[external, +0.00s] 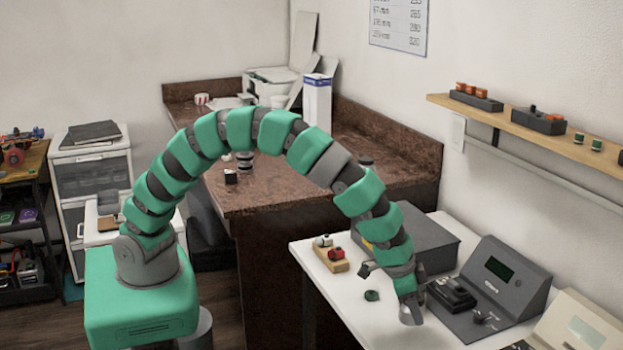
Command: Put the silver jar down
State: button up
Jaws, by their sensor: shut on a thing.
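My gripper (410,305) points down over the white table at the right, low near its front part. It is shut on a small grey-silver thing (413,317) at its tip, which looks like the silver jar. The thing is small and partly covered by the fingers, so I cannot tell whether it touches the table.
A small green piece (372,295) lies left of my gripper. A wooden block (329,258) with a red item (336,253) and a whitish item (323,240) stands further back. A dark grey device (492,288) is close on the right. Bare white tabletop (355,312) shows at the left.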

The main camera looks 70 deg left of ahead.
jog(key=shift+w+d+f, duration=0.1)
jog(key=shift+w+d, duration=0.55)
jog(key=shift+w, duration=0.25)
jog(key=shift+w+d+f, duration=0.1)
jog(key=shift+w+d, duration=0.6)
jog(key=shift+w, duration=0.2)
jog(key=shift+w+d+f, duration=0.1)
jog(key=shift+w+d, duration=0.55)
jog(key=shift+w, duration=0.25)
notch_tip(320, 180, down, 4)
jog(key=shift+r+b, duration=0.2)
jog(key=shift+b, duration=0.25)
jog(key=shift+r, duration=0.1)
jog(key=o, duration=1)
jog(key=shift+o, duration=0.2)
jog(key=p+v, duration=0.1)
jog(key=v, duration=1.1)
jog(key=shift+w, duration=0.1)
